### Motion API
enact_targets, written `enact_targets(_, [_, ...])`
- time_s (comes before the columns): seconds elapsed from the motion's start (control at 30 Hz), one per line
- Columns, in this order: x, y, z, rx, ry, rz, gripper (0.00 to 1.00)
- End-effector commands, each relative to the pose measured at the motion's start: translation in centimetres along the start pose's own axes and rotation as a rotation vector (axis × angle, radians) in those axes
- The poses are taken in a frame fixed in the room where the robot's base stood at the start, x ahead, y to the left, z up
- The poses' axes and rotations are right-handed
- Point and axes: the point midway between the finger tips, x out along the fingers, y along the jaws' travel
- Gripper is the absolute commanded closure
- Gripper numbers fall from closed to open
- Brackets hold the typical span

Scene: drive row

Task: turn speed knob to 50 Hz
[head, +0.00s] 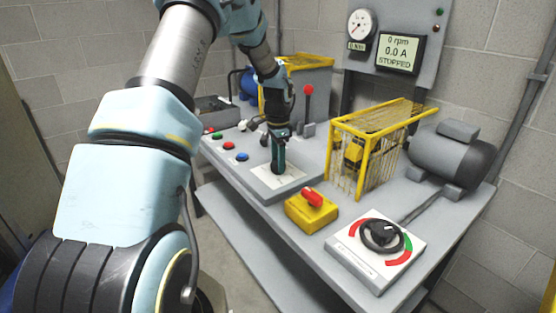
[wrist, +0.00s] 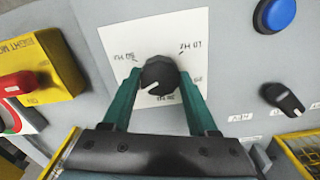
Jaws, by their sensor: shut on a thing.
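The black round speed knob (wrist: 159,75) sits on a white label plate (wrist: 184,35) in the wrist view. My gripper (wrist: 157,85) has its two green fingers on either side of the knob, shut on it. A short white pointer mark on the knob faces down and slightly left in that view. Hz labels stand around the knob, upside down and too small to read surely.
The display (head: 400,52) reads 0 rpm, 0.0 A, STOPPED. A yellow box with a red switch (head: 312,207), a yellow cage (head: 375,140) and a dial plate (head: 376,249) stand to the right. Coloured buttons (head: 241,157) lie to the left; a red-topped lever (head: 308,105) stands behind.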

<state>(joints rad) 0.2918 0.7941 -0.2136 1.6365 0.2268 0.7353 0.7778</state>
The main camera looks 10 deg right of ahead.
Motion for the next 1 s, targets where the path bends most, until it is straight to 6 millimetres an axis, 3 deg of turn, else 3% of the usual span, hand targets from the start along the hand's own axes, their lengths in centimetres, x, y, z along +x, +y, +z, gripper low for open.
enact_targets(0.6, [-0.18, -0.05, 0.06, 0.580, 0.000, 0.001, 0.96])
enact_targets(1.0, [-0.10, -0.10, 0.07, 0.856, 0.000, 0.000, 0.96])
